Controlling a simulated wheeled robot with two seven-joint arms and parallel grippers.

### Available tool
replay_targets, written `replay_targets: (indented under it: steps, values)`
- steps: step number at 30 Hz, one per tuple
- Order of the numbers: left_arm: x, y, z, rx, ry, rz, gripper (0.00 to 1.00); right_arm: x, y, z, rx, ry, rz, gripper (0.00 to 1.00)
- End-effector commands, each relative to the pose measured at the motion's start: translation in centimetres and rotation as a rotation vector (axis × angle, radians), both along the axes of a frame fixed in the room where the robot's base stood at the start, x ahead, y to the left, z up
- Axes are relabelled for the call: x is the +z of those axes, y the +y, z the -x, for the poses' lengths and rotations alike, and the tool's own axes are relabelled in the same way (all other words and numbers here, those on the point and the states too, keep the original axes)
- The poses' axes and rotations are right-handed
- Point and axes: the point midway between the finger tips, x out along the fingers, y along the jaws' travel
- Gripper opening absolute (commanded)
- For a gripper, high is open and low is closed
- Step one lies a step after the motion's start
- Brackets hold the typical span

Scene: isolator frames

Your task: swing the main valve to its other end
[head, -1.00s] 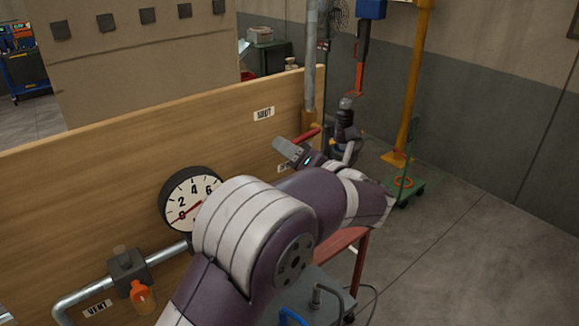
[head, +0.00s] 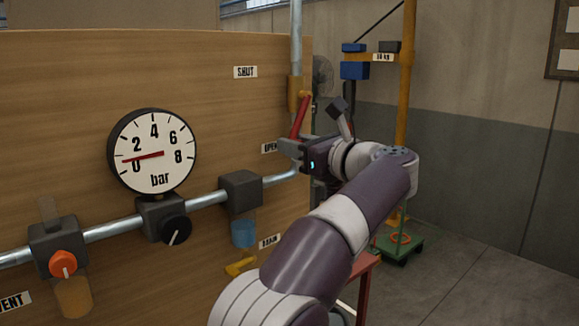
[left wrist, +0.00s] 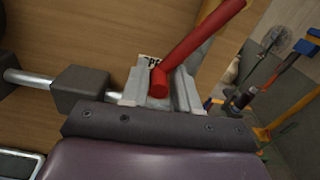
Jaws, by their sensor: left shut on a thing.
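The main valve's red lever (head: 301,115) comes off a brass-coloured valve body (head: 293,90) on the vertical pipe at the panel's right edge. The lever hangs steeply down, slightly left, with its free end beside the OPEN label (head: 269,147). The SHUT label (head: 245,72) is higher up. My left gripper (head: 289,146) is at the lever's lower end. In the left wrist view the rounded end of the red lever (left wrist: 195,47) sits between the fingers (left wrist: 161,88), which are shut on it. The fingers partly cover the OPEN label. My right gripper is in neither view.
The gauge (head: 152,151) has its needle near 0. An orange vent knob (head: 63,263), a black knob (head: 176,230) and a yellow drain handle (head: 240,266) are on the lower pipework. A green cart (head: 398,248) stands right of my arm; open floor lies beyond.

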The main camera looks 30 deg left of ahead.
Motion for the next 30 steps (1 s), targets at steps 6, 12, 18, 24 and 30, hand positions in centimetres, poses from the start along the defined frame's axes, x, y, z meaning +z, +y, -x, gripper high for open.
replay_targets:
  steps: [6, 12, 18, 24, 30]
  values:
    - [-0.7, -0.5, -1.4, 0.006, -0.184, 0.075, 0.0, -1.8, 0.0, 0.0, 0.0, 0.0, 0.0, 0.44]
    - [-0.9, -1.0, -2.7, 0.006, -0.319, 0.132, 0.0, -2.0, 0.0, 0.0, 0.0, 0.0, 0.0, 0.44]
    - [-0.9, -1.4, -3.5, 0.006, -0.413, 0.171, 0.0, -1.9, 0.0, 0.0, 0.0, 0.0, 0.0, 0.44]
    - [-1.0, -1.6, -4.1, 0.006, -0.466, 0.193, 0.0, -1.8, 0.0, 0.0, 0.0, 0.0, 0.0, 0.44]
    - [-1.0, -1.7, -4.2, 0.005, -0.484, 0.201, 0.0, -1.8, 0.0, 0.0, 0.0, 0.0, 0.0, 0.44]
